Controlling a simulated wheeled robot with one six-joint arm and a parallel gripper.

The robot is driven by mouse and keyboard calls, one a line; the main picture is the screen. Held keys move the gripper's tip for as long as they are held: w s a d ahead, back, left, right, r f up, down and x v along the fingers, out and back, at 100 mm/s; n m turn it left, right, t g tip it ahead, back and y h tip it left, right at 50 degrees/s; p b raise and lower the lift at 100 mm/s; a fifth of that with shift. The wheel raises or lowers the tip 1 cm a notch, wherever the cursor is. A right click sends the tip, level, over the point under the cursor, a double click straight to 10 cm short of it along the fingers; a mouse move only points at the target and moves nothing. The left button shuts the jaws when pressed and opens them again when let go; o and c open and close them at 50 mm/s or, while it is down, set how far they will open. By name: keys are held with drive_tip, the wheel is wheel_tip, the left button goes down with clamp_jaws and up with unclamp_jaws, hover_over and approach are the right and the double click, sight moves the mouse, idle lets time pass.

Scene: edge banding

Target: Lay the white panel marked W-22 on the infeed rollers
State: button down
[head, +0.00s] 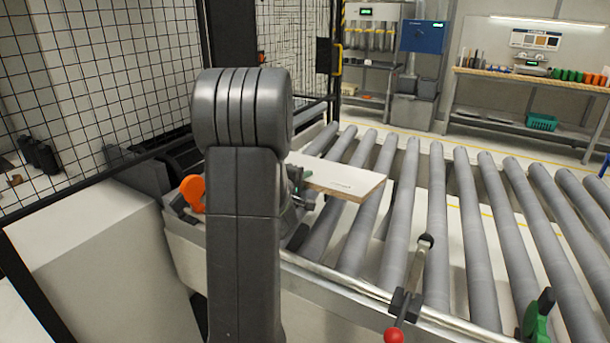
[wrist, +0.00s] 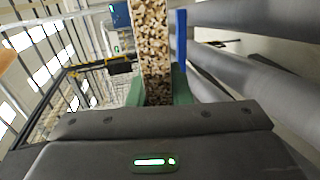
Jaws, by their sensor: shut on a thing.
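The white panel (head: 345,176) has a bare chipboard edge and a small dark mark on its top face, too small to read. In the head view it lies about flat over the left end of the infeed rollers (head: 398,225); I cannot tell whether it touches them. My arm hides its left part and most of my gripper. In the wrist view the green fingers of my gripper (wrist: 157,88) are shut on the panel, whose speckled chipboard edge (wrist: 153,45) runs away between them. Rollers show to the right there.
A clamp with a red knob (head: 394,335) and a green part (head: 538,318) stand on the near rail (head: 345,285). An orange part (head: 192,193) sits left of my arm. Mesh fencing (head: 95,75) closes the left side. The rollers to the right are bare.

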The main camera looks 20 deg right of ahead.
wheel_tip(320, 180, down, 8)
drive_tip(key=b, duration=0.7)
drive_tip(key=shift+f+b, duration=0.25)
drive_tip(key=shift+b, duration=0.1)
idle(0.3)
drive_tip(key=c, duration=1.4)
unclamp_jaws()
drive_tip(key=o, duration=0.6)
drive_tip(key=shift+f, duration=0.25)
drive_tip(key=o, duration=0.6)
drive_tip(key=shift+r, duration=0.1)
